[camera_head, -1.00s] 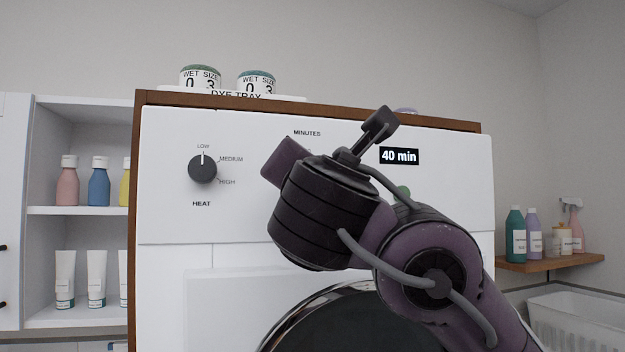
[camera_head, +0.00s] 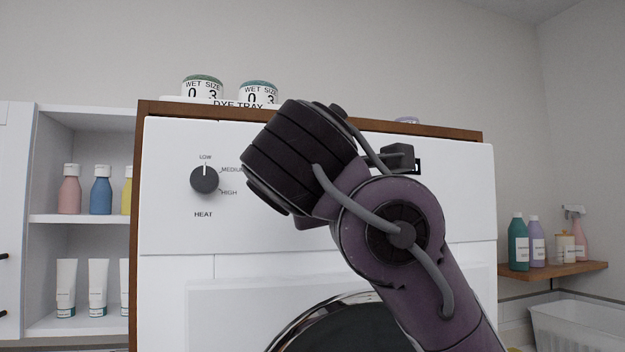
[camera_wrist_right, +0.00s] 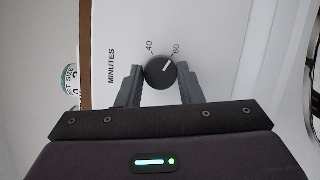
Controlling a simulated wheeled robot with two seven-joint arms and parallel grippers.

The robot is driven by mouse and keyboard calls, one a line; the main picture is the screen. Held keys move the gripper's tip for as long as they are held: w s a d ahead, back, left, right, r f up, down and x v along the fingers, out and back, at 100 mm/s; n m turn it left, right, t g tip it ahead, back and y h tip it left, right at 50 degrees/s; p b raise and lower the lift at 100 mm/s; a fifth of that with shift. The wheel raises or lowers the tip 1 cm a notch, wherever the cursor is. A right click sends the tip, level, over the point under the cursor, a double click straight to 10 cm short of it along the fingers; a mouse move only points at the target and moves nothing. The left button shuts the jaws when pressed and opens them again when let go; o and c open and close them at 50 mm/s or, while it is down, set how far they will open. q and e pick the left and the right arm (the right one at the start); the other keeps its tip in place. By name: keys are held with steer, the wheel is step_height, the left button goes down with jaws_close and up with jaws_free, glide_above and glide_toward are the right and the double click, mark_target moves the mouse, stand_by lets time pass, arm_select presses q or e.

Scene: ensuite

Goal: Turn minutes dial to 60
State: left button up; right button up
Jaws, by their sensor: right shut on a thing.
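The minutes dial (camera_wrist_right: 159,73) is a round dark knob on the white machine panel, seen in the right wrist view. Its white pointer mark is turned toward the printed 60, with the 40 label on its other side. My right gripper (camera_wrist_right: 161,70) is shut on the dial, one finger on each side. My left gripper is not in view.
The heat dial (camera_head: 204,179) is left of my wrist and points to LOW. Two jars (camera_head: 203,89) stand on a dye tray on top of the machine. A round door (camera_head: 345,335) is below. Shelves with bottles stand at both sides.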

steer(key=shift+m, duration=0.3)
steer(key=o, duration=1)
steer(key=s+b, duration=0.2)
steer(key=s, duration=0.5)
steer(key=shift+s+a, duration=0.15)
steer(key=shift+s, duration=0.2)
